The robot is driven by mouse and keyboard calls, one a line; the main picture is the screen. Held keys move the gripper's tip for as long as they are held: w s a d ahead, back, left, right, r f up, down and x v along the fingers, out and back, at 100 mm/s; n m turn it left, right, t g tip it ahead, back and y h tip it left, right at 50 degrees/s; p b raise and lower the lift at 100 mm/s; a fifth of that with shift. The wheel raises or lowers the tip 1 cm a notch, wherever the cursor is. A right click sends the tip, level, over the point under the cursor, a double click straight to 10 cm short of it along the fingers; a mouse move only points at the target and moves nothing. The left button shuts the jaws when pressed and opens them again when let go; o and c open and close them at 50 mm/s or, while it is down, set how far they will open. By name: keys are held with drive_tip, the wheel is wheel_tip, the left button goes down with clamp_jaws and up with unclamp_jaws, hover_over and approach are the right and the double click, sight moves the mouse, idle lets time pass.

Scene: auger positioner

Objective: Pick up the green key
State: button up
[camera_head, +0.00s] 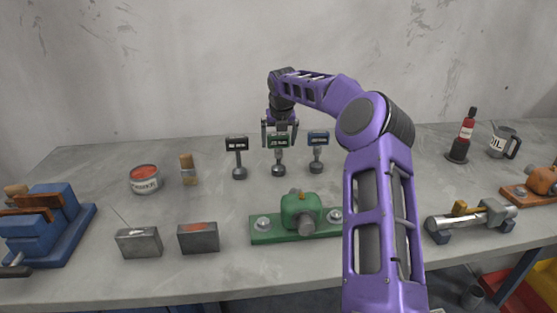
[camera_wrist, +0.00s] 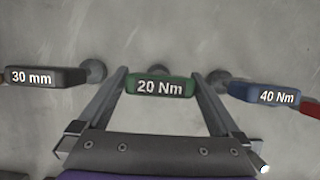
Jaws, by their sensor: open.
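The green key (camera_head: 278,143) has a green block head and stands upright on the workbench, between two similar keys. In the wrist view its head (camera_wrist: 160,87) reads "20 Nm". My gripper (camera_head: 279,133) is open and points down over it. In the wrist view, the two fingers of my gripper (camera_wrist: 158,74) lie to the left and right of the green head, with a small gap on each side. I cannot tell how far down the fingers reach past it.
A black key (camera_head: 237,145) marked "30 mm" stands close on the left, and a blue key (camera_head: 318,140) marked "40 Nm" close on the right. A green fixture (camera_head: 298,214) lies in front. A brush (camera_head: 188,170) and a can (camera_head: 145,180) stand further left.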

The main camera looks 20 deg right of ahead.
clamp_jaws()
drive_tip(key=shift+r, duration=0.1)
idle(0.4)
